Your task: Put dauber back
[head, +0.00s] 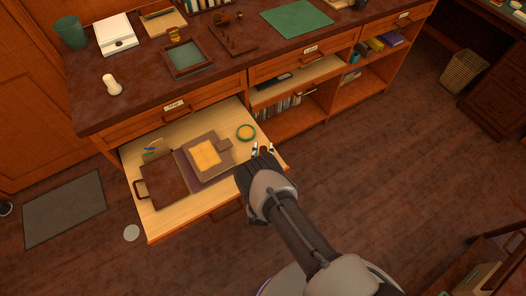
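A small cream-white knobbed piece (112,86), which looks like the dauber, stands on the dark desktop (140,70) at the left. Below it a drawer (220,207) is pulled out, with a pale wooden bottom. My gripper (264,150) is at the drawer's right side, well apart from the white piece. Its light fingertips are spread, and I see nothing held between them. My gripper and wrist cover part of the drawer's right edge.
On the desktop are a green cup (71,32), a white pad (115,35), a framed tray (187,58) and a green mat (297,18).

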